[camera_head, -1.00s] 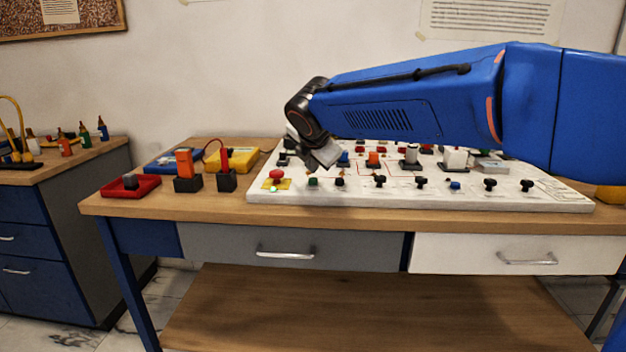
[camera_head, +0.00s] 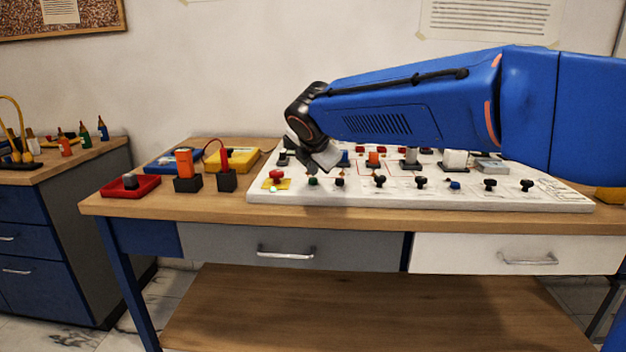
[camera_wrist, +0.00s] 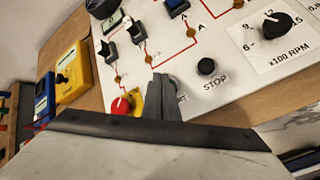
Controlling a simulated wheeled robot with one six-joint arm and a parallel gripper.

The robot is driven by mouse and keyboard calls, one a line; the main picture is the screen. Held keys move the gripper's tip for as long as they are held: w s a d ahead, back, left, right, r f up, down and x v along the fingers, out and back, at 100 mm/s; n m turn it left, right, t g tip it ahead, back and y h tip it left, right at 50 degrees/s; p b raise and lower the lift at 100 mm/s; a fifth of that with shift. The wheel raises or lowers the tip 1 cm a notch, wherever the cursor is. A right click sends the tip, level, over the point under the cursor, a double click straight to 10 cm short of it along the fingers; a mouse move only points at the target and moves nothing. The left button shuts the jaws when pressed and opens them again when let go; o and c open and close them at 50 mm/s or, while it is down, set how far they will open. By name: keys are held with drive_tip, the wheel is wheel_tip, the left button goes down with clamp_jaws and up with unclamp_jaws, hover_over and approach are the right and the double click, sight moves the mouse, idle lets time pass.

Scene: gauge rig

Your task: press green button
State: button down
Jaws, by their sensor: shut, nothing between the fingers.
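The green button (camera_head: 313,181) stands near the front left of the white panel (camera_head: 420,199), between a red mushroom button on a yellow plate and a black button. My gripper (camera_head: 314,171) is shut and empty, just above the green button in the head view. I cannot tell whether it touches the button. In the wrist view the closed fingers (camera_wrist: 163,82) cover the spot beside a partly hidden label ending in "RT". The green button itself is hidden there.
The red mushroom button (camera_head: 276,175) also shows left of the fingers in the wrist view (camera_wrist: 121,106). The black STOP button (camera_wrist: 206,66) is to their right, with an RPM knob (camera_wrist: 277,25) beyond. Switches (camera_wrist: 108,50) stand behind. A red tray (camera_head: 131,188) lies left of the panel.

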drive_tip(key=shift+f, duration=0.5)
idle(0.9)
drive_tip(key=shift+r, duration=0.95)
drive_tip(key=shift+r, duration=2.5)
drive_tip(key=shift+d, duration=0.1)
